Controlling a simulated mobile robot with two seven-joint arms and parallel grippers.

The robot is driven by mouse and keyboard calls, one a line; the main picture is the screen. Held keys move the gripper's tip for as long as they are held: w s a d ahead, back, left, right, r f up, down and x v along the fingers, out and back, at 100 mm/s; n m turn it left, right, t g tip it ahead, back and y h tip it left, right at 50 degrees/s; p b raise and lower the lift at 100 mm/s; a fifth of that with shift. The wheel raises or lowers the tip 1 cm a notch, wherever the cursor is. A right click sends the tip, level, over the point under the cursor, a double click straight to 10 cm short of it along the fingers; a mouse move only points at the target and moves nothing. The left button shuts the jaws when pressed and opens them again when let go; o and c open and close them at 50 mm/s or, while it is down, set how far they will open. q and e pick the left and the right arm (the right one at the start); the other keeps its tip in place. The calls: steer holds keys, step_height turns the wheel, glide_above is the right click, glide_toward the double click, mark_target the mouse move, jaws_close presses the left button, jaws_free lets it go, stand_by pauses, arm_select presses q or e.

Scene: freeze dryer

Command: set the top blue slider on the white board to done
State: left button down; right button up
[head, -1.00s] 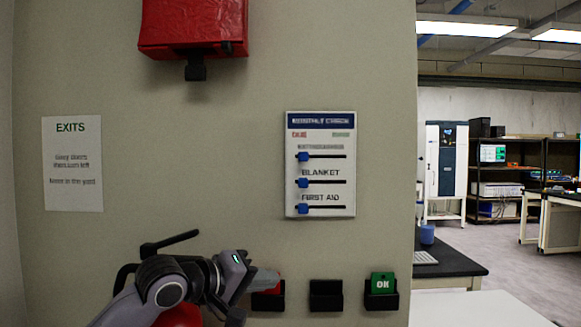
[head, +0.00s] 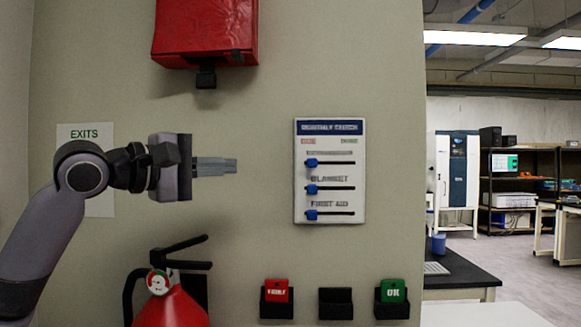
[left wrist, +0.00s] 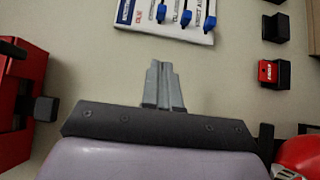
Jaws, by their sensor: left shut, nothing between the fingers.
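The white board (head: 330,215) hangs on the wall, with a dark blue header. It carries three blue sliders on black horizontal tracks. The top blue slider (head: 312,162) is at the left end of its track, on the side of the red heading. The other two sliders also sit at the left. My left gripper (head: 234,167) is shut and empty, to the left of the board at about the top slider's height, with its fingers pointing right. In the left wrist view, the shut fingers (left wrist: 163,68) show below the board (left wrist: 207,38), apart from it. My right gripper is not in view.
A red pouch (head: 205,30) hangs above. A red fire extinguisher (head: 170,307) stands below my left arm. Black holders below the board carry a red card (head: 277,290) and a green OK card (head: 393,290); the middle holder (head: 335,304) is empty. The wall around the board is clear.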

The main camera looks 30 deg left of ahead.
arm_select(q)
steer(key=shift+w, duration=0.15)
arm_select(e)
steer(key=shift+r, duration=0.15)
arm_select(q)
steer(key=p, duration=0.4)
glide_toward(312, 163)
steer(key=w+a, duration=0.1)
steer(key=w, duration=0.1)
steer(key=w+a, duration=0.2)
steer(key=shift+w+a, duration=0.25)
steer(key=shift+a, duration=0.1)
steer(key=shift+w+d+f+p, duration=0.15)
steer(key=shift+w+d, duration=0.2)
steer(key=shift+d, duration=0.2)
steer(key=shift+w+d+p, duration=0.2)
steer(key=shift+w+d, duration=0.1)
steer(key=shift+d, duration=0.25)
steer(key=shift+w+d+f+p, duration=0.15)
steer(key=shift+w+d, duration=0.2)
steer(key=shift+d, duration=0.2)
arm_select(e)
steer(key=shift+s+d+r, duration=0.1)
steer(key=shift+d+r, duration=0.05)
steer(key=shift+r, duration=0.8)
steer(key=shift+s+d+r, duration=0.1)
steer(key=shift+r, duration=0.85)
